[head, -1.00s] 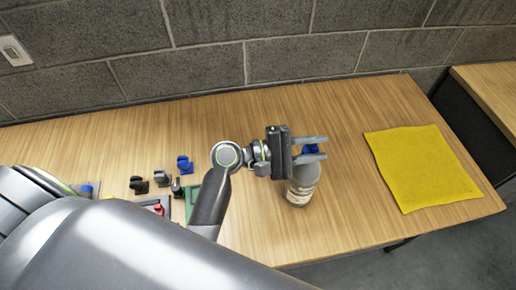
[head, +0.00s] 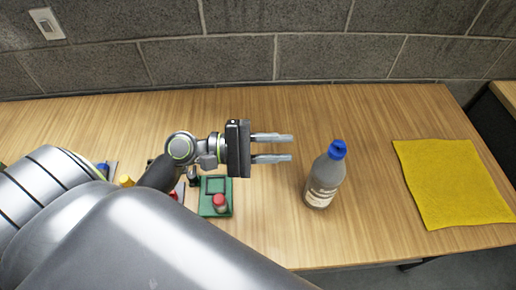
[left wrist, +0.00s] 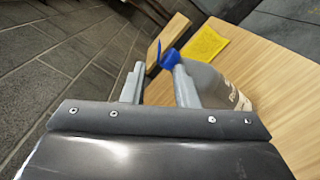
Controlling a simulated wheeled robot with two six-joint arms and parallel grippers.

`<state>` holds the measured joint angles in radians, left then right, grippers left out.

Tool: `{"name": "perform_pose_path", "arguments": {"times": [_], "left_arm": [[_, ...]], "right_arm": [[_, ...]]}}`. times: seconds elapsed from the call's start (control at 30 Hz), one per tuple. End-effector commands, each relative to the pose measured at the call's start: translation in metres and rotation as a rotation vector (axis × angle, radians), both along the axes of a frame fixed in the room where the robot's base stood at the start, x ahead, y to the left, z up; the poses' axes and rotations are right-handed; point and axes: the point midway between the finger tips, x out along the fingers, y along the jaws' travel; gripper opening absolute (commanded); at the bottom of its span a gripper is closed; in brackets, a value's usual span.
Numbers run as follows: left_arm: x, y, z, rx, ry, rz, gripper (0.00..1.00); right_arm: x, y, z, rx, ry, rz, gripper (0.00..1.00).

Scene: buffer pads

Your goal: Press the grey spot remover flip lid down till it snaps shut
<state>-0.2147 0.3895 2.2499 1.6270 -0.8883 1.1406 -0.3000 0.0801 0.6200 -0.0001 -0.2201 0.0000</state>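The grey spot remover bottle (head: 322,184) stands upright on the table, with a pale label and a blue cap (head: 338,150). My left gripper (head: 291,148) is open and empty, its two fingers pointing right toward the cap, with a gap in between. In the left wrist view the blue lid (left wrist: 170,58) shows beyond the fingertips, with a thin blue part sticking up at its left, which looks like a raised flap. The grey bottle (left wrist: 222,84) is partly hidden behind a finger there. My right gripper is not in view.
A yellow cloth (head: 452,183) lies flat to the right of the bottle. A green fixture with a red knob (head: 219,202) and other small parts sit left, partly behind my arm. A block wall stands behind the table (head: 380,110).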

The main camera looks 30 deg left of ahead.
Motion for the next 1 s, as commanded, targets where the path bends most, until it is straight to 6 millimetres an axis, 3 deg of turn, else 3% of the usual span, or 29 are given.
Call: {"name": "perform_pose_path", "arguments": {"times": [0.4,0.83,0.9,1.0], "left_arm": [[-0.019,0.030,-0.001,0.002,0.001,-0.002,0.27],[-0.021,0.034,0.000,0.000,0.001,-0.001,0.27],[-0.021,0.034,0.000,0.000,0.001,-0.001,0.27],[-0.021,0.034,0.000,0.000,0.001,-0.001,0.27]], "right_arm": [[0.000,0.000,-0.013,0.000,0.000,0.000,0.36],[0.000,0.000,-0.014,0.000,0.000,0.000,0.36],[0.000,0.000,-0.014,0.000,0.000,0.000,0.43],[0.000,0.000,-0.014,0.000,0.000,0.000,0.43]]}}
